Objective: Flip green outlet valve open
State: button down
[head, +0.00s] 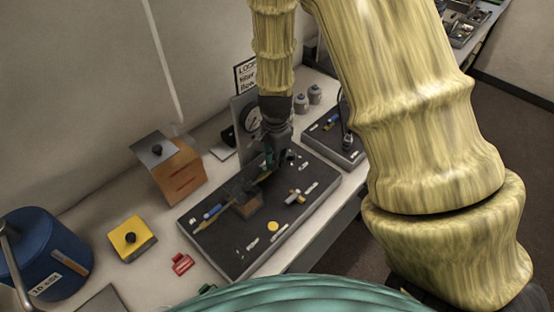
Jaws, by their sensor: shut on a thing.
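My gripper (272,152) points down over the far part of a dark tray (233,262), close to a round gauge (251,119) on an upright plate. Its fingers are shut on a small dark green part, which appears to be the green outlet valve (267,163). The gripper covers most of that part, so I cannot tell the angle of the valve lever. A sealed cylinder is not clearly visible here; the fixture around the fingers is dark and partly hidden.
A brown box (170,168), a yellow box with a black button (132,239), a red part (182,264) and a blue drum (42,252) stand left. A second dark tray (343,152) lies right.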

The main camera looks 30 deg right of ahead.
jog(key=shift+w+a+n, duration=0.1)
jog(key=shift+w+n, duration=0.15)
jog(key=shift+n, duration=0.45)
jog(key=shift+w+n, duration=0.25)
jog(key=shift+n, duration=0.45)
jog(key=c, duration=1.5)
grip_release()
jog(key=shift+o, duration=0.2)
notch_tip(320, 180, up, 12)
